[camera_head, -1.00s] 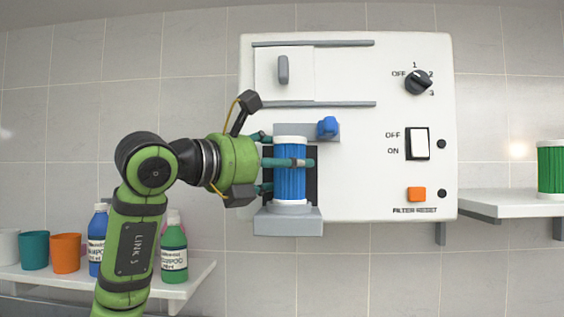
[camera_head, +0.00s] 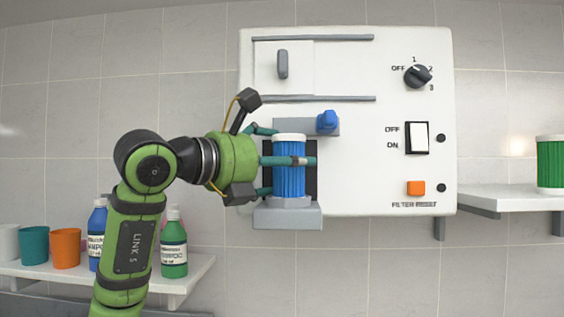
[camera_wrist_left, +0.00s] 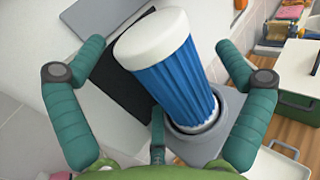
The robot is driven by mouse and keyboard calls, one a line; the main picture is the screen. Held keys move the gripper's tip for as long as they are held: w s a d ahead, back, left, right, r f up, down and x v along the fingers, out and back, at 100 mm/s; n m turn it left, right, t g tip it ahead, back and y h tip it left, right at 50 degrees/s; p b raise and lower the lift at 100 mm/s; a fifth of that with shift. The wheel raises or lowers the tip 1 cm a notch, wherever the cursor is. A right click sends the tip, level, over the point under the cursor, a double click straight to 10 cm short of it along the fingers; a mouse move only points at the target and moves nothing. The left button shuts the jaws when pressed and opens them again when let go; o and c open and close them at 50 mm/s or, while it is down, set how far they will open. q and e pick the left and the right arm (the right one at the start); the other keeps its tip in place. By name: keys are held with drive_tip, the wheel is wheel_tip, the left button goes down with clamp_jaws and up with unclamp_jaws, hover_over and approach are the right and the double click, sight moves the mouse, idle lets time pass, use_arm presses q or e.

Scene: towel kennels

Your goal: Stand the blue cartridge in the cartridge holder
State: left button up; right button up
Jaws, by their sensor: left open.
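The blue cartridge (camera_head: 290,180) has white end caps and stands upright on the grey cartridge holder (camera_head: 287,216) at the lower left of the white panel. In the left wrist view the cartridge (camera_wrist_left: 172,72) has its lower end in the ring of the holder (camera_wrist_left: 232,103). My left gripper (camera_head: 291,161) comes from the left, its fingers around the cartridge at mid-height. In the left wrist view the fingers (camera_wrist_left: 155,80) are spread on both sides of it, with gaps showing. My right gripper is not in view.
The panel (camera_head: 370,130) carries a blue clamp (camera_head: 327,122) above the holder, a dial (camera_head: 418,76), a rocker switch (camera_head: 417,138) and an orange button (camera_head: 416,188). A green cartridge (camera_head: 551,165) stands on the right shelf (camera_head: 500,198). Bottles and cups stand on the left shelf (camera_head: 190,280).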

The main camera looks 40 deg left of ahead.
use_arm(q)
drive_tip(key=v, duration=1.2)
